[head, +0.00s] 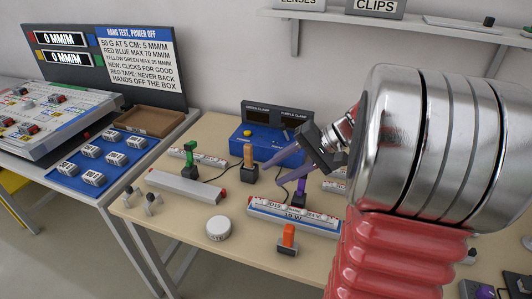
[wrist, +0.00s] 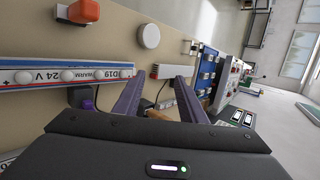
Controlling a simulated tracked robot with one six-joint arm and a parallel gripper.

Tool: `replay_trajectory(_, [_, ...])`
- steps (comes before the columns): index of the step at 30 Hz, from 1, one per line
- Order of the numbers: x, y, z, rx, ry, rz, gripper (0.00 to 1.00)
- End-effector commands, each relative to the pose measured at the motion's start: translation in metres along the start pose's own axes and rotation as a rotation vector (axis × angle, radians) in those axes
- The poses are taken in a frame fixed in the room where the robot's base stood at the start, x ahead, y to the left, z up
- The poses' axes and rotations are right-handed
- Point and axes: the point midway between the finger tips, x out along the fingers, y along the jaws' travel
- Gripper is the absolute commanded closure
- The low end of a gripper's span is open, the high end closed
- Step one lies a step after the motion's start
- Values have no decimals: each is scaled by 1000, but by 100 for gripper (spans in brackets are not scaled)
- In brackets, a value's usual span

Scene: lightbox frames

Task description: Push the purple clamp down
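The purple clamp (head: 301,188) stands on a small dark base behind the white-and-blue light strip, and its lever looks upright. In the wrist view, a bit of purple (wrist: 88,104) shows left of the left finger, mostly hidden by my gripper body. My gripper (head: 272,175) is open, its two purple-grey fingers apart and pointing left above the table. In the wrist view, my gripper (wrist: 160,90) has no object held between its fingertips. The fingers are beside the purple clamp, slightly left of it; whether they touch it I cannot tell.
A tan clamp (head: 249,156) stands close to the fingertips, with a green clamp (head: 189,153) farther left. An orange clamp (head: 289,235) stands in front of the light strip (head: 290,219). A white puck (head: 218,228) lies left. A blue display box (head: 270,137) stands behind.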

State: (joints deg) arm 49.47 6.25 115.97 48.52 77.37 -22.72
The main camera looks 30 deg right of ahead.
Motion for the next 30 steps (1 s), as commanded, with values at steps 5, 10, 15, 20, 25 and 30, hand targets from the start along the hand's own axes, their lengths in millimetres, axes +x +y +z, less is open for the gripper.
replay_trajectory(5, [-30,28,-47,90,53,-156,62])
replay_trajectory(10, [-64,58,-85,150,121,-302,62])
replay_trajectory(15, [-97,97,-115,190,192,-446,62])
replay_trajectory(20, [-104,132,-124,185,206,-571,62])
replay_trajectory(25, [-83,155,-115,142,155,-681,62])
replay_trajectory(30, [-69,163,-107,109,124,-744,62])
